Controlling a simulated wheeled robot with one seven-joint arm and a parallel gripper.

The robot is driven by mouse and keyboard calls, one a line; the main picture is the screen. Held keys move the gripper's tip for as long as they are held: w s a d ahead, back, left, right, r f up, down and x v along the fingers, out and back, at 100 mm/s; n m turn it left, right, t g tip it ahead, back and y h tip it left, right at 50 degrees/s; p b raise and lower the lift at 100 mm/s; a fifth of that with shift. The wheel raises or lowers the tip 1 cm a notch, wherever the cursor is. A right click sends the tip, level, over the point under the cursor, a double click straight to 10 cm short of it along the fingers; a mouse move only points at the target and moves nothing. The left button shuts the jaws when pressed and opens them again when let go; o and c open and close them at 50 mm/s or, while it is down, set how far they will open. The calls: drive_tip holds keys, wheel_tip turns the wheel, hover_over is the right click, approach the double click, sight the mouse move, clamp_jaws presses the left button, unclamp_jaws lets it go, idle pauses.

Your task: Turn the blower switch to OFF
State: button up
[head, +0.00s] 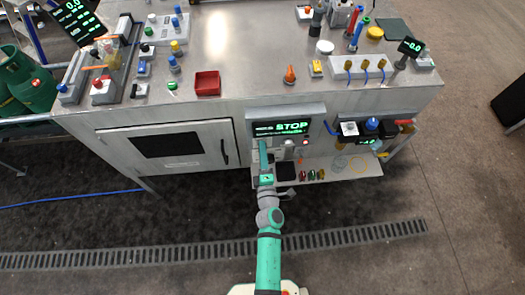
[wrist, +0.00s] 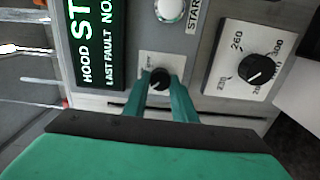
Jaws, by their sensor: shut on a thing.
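The blower switch is a small black knob (wrist: 159,79) with a pale pointer mark, on a white plate in the wrist view. Tiny lettering beside it is too small to read surely. My gripper (wrist: 160,88) has its two green fingers closed on either side of the knob. In the head view my gripper (head: 263,145) reaches the left part of the control panel front (head: 285,113), and hides the knob there. The panel's display (head: 290,127) reads STOP in green; in the wrist view the display (wrist: 95,45) shows HOOD and LAST FAULT.
A larger black dial (wrist: 256,70) with numbers such as 260 sits close to the right of my fingers in the wrist view. A round pale button (wrist: 169,10) marked START lies above. A shelf (head: 338,165) with small items is below the panel in the head view.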

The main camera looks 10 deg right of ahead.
idle(0.4)
drive_tip(key=o, duration=1)
drive_tip(key=shift+o, duration=0.2)
drive_tip(key=s, duration=1.1)
drive_tip(key=s+a+r+m+g, duration=0.1)
drive_tip(key=s+r+m, duration=0.3)
drive_tip(key=s+m, duration=0.2)
drive_tip(key=s+a+r+m, duration=0.2)
drive_tip(key=s+r+m, duration=0.3)
drive_tip(key=s, duration=0.5)
drive_tip(key=s+a+r+m+g, duration=0.1)
drive_tip(key=s+r+m, duration=0.3)
drive_tip(key=s+m, duration=0.2)
drive_tip(key=shift+s+a+r+m+g, duration=0.2)
drive_tip(key=shift+s+a+m+g, duration=0.15)
drive_tip(key=shift+s, duration=0.65)
